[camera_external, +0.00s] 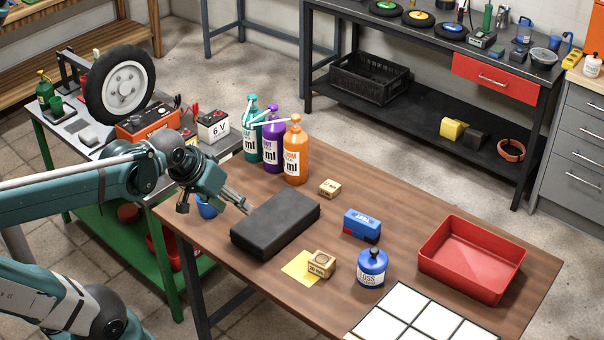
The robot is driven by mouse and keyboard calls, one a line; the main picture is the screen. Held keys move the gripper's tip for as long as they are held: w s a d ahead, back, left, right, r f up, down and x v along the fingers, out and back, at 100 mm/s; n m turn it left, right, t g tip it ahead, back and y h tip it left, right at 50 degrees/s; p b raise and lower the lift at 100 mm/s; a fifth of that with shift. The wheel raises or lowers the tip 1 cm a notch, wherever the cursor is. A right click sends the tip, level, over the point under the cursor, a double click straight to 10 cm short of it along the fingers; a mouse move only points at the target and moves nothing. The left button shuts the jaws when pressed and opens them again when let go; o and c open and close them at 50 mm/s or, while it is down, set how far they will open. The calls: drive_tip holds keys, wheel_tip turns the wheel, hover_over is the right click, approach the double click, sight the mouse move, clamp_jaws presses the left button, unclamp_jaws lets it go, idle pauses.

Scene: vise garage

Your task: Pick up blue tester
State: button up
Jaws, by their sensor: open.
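The blue tester (362,224) is a small blue block with a pale printed label and a red patch near its lower edge. It lies near the middle of the wooden table (420,190). My gripper (215,206) is open and empty at the table's left end. It is to the left of the black case (276,222), which lies between it and the tester. The gripper's fingers partly cover a blue cup (207,208). The tester is fully visible.
Three bottles (272,143) stand at the table's back left. A wooden block (330,188), a stamp-like block (320,264) on yellow paper, and a blue bottle (372,267) surround the tester. A red tray (472,258) and white tile grid (425,318) lie to the right and front.

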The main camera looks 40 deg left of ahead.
drive_tip(key=w+d+r+n+g+h+p, duration=0.1)
drive_tip(key=w+d+r+n+p, duration=0.2)
drive_tip(key=w+n, duration=0.35)
drive_tip(key=n+g+h+p, duration=0.3)
drive_tip(key=n+g+p, duration=0.2)
drive_tip(key=n+p, duration=0.5)
approach(362, 218)
drive_tip(key=shift+x, duration=0.95)
drive_tip(key=shift+w+d+f+n, duration=0.1)
drive_tip(key=shift+d+f+n, duration=0.1)
drive_tip(key=shift+f+n, duration=0.3)
drive_tip(key=shift+d+f, duration=0.1)
drive_tip(key=shift+f, duration=0.05)
drive_tip(key=shift+x, duration=1.15)
drive_tip(key=shift+f, duration=0.1)
